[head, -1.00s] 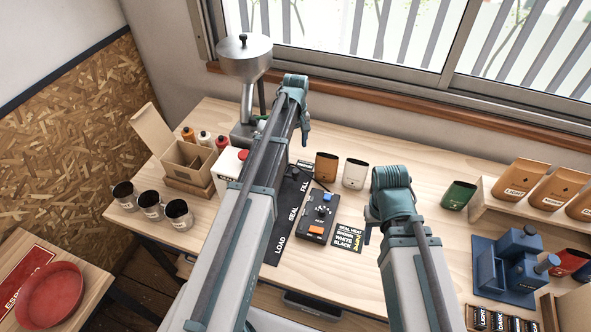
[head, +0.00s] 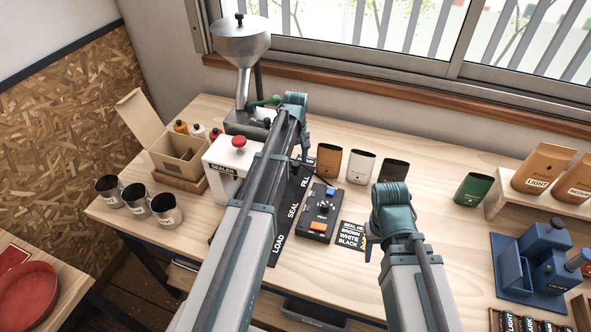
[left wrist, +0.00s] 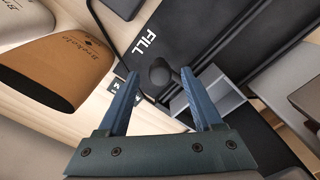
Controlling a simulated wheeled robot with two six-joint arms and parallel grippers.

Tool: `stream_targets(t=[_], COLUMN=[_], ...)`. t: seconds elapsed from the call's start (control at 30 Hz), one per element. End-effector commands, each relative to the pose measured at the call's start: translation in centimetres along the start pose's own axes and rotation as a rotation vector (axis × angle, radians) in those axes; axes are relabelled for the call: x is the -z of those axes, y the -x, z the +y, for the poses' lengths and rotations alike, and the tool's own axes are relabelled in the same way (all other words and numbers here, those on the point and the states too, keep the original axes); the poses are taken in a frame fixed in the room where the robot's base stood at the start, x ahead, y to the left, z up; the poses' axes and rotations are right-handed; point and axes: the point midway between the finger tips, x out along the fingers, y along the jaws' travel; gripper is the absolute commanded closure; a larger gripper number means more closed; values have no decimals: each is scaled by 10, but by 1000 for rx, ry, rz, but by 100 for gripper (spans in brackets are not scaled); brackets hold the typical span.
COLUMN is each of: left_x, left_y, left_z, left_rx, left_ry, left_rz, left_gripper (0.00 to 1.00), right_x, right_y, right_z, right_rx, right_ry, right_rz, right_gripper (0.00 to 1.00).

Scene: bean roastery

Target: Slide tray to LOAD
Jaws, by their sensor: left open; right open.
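A dark track (head: 273,247) marked LOAD, SEAL and FILL runs along the bench, with LOAD at its near end; my left arm covers part of it. In the left wrist view the FILL end of the black surface (left wrist: 190,25) shows, with a dark round knob (left wrist: 160,73) between my fingertips. Grey metal parts lie beside the knob; I cannot tell which belong to the tray. My left gripper (left wrist: 158,80) is open around the knob, with no clear contact. In the head view my left gripper (head: 304,152) is above the FILL end. My right gripper (head: 367,247) is open, partly hidden, and apart from the track.
A white sealer (head: 222,170) with a red knob stands left of the track, and a hopper machine (head: 240,55) behind. A control box (head: 318,213) sits right of the track. A brown bag (head: 328,160) and a white bag (head: 360,166) stand near my left gripper.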

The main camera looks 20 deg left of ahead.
Motion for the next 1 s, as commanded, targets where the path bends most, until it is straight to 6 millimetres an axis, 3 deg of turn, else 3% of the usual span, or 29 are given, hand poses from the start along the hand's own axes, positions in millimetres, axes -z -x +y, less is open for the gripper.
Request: stream_targets(t=[0.1,0.4,0.77,1.0], left_x=[0,0,0,0], left_y=[-10,-10,-10,-10], left_z=[0,0,0,0], left_rx=[0,0,0,0], left_ry=[0,0,0,0], left_rz=[0,0,0,0], left_gripper=[33,35,100,100], right_x=[1,1,1,1], right_y=[-10,-10,-10,-10], right_z=[-1,-1,-1,-1], right_rx=[0,0,0,0], right_ry=[0,0,0,0], right_rz=[0,0,0,0], right_gripper=[50,50,50,50])
